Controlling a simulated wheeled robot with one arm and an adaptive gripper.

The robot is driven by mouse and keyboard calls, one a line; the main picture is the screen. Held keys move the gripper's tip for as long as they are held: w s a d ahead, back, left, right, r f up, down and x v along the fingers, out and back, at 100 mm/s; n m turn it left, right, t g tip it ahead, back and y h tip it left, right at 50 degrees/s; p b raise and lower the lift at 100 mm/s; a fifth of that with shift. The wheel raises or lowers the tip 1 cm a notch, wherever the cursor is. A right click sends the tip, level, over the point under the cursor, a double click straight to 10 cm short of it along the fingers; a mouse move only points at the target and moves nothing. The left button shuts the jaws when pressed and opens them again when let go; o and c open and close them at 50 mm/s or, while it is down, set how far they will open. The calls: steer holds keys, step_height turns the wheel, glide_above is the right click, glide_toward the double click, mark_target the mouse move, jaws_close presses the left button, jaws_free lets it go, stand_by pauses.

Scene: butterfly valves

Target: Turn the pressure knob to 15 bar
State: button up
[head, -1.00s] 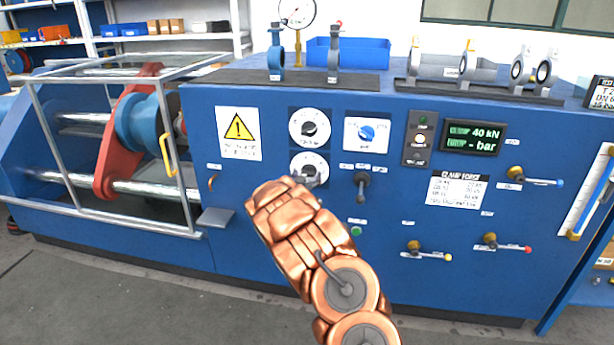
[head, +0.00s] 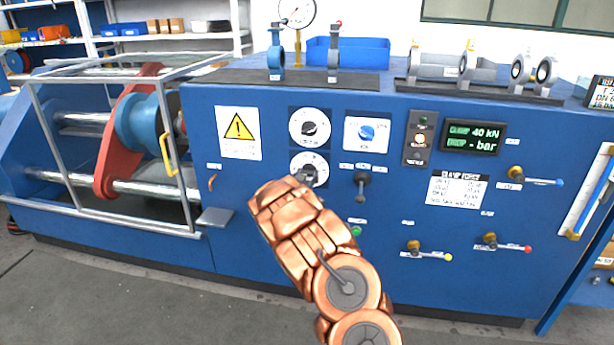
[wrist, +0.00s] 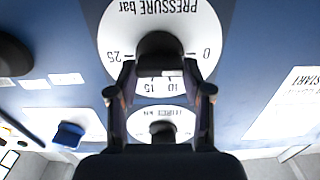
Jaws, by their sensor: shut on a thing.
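In the head view the dial (head: 322,160) is the lower of two white dials, partly covered by my gripper (head: 306,178). I cannot tell clearly where the knob points. The display (head: 473,138) reads 40 kN and "- bar".
Another white dial with a black knob (head: 309,129) sits directly above. A blue selector (head: 367,132) and a black lever (head: 361,185) are close on the right. Coloured valve levers are farther right. A caged clamp (head: 130,140) is at the left.

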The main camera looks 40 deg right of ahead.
steer(key=shift+m+b, duration=0.3)
steer(key=shift+b, duration=0.15)
steer(key=shift+c, duration=0.4)
steer(key=shift+f+m+b, duration=0.15)
steer(key=shift+m+b, duration=0.4)
steer(key=shift+m, duration=0.05)
steer(key=m+b, duration=0.3)
steer(key=b, duration=0.1)
steer(key=shift+m, duration=0.3)
steer(key=m+b, duration=0.3)
steer(key=b, duration=0.1)
steer(key=m+b, duration=0.7)
steer(key=b, duration=0.1)
steer(key=shift+s+d+f+m, duration=0.1)
steer(key=shift+s+f+m, duration=0.05)
steer(key=shift+f+m, duration=0.15)
steer(key=m+b, duration=0.4)
steer(key=m, duration=0.1)
steer(key=shift+b, duration=0.35)
steer(key=shift+r+m, duration=0.15)
steer(key=shift+m, duration=0.15)
